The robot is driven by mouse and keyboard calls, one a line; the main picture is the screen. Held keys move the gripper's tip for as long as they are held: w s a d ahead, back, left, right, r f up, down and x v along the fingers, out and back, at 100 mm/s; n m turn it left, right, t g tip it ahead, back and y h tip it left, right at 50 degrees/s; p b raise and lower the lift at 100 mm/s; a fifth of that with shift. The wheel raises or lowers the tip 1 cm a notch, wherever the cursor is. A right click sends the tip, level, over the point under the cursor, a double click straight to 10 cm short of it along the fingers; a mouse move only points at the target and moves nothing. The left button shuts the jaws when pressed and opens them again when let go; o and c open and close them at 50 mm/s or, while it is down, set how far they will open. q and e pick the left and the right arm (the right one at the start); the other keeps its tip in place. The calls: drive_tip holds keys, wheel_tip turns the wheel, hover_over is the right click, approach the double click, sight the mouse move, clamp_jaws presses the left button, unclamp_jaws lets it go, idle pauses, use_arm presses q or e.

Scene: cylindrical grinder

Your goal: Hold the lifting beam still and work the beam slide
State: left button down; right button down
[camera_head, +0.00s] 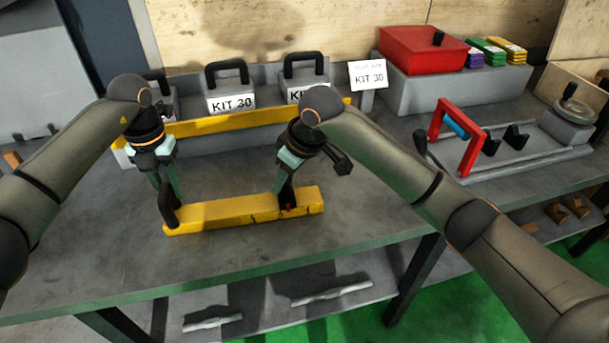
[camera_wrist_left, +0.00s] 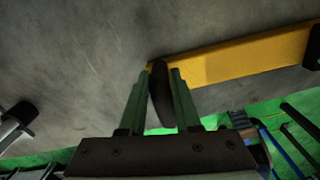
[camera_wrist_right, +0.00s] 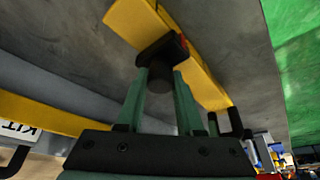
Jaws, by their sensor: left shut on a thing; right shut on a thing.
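The yellow lifting beam (camera_head: 240,213) lies on the grey bench near its front edge. My left gripper (camera_head: 170,194) is shut on the black upright handle (camera_wrist_left: 158,96) at the beam's left end; its green fingers stand on both sides of it. My right gripper (camera_head: 286,182) is shut on the black knob of the beam slide (camera_wrist_right: 160,76), towards the beam's right part. The slide's body is black with a small red mark (camera_head: 288,207). The beam also shows in the left wrist view (camera_wrist_left: 240,62) and right wrist view (camera_wrist_right: 205,82). The fingers partly hide both grips.
Behind the beam, a yellow bar (camera_head: 225,122) runs before grey weights with black handles, labelled KIT 30 (camera_head: 231,102). A red box (camera_head: 420,48) stands at the back right. A red frame with a blue bar (camera_head: 462,138) stands right. Bench between is clear.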

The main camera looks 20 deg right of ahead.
use_arm(q)
drive_tip(key=shift+d, duration=0.25)
use_arm(e)
drive_tip(key=a, duration=0.8)
drive_tip(key=shift+w, duration=0.1)
drive_tip(key=c, duration=0.5)
unclamp_jaws()
drive_tip(key=shift+c, duration=0.2)
drive_tip(key=shift+d, duration=0.1)
use_arm(q)
drive_tip(key=shift+a, duration=0.1)
use_arm(e)
drive_tip(key=shift+r, duration=0.1)
drive_tip(key=shift+d+r, duration=0.1)
drive_tip(key=shift+r, duration=0.15)
use_arm(q)
drive_tip(key=shift+a, duration=0.1)
use_arm(e)
drive_tip(key=v, duration=1.1)
drive_tip(key=shift+r, duration=0.15)
drive_tip(key=shift+d, duration=0.15)
